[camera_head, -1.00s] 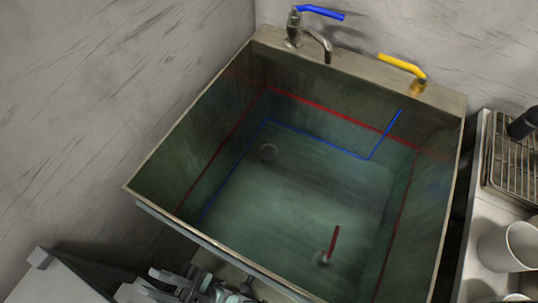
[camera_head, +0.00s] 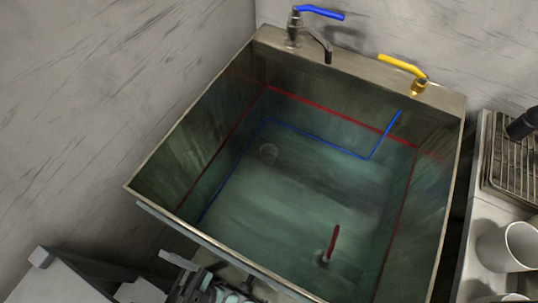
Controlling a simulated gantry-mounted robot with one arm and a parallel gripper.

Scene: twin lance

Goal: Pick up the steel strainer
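The steel strainer is hard to single out. A small round piece with an upright red handle (camera_head: 332,244) stands on the sink floor near the front right. I cannot tell which is the strainer. Part of my arm end, seemingly my gripper (camera_head: 183,266), shows at the bottom edge, outside the sink and in front of its near rim.
The deep sink (camera_head: 290,272) has red and blue lines inside. At its back are a faucet (camera_head: 312,38) with a blue lever and a yellow lever (camera_head: 402,66). A counter on the right holds a wire rack (camera_head: 512,160) and a white cup (camera_head: 508,246).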

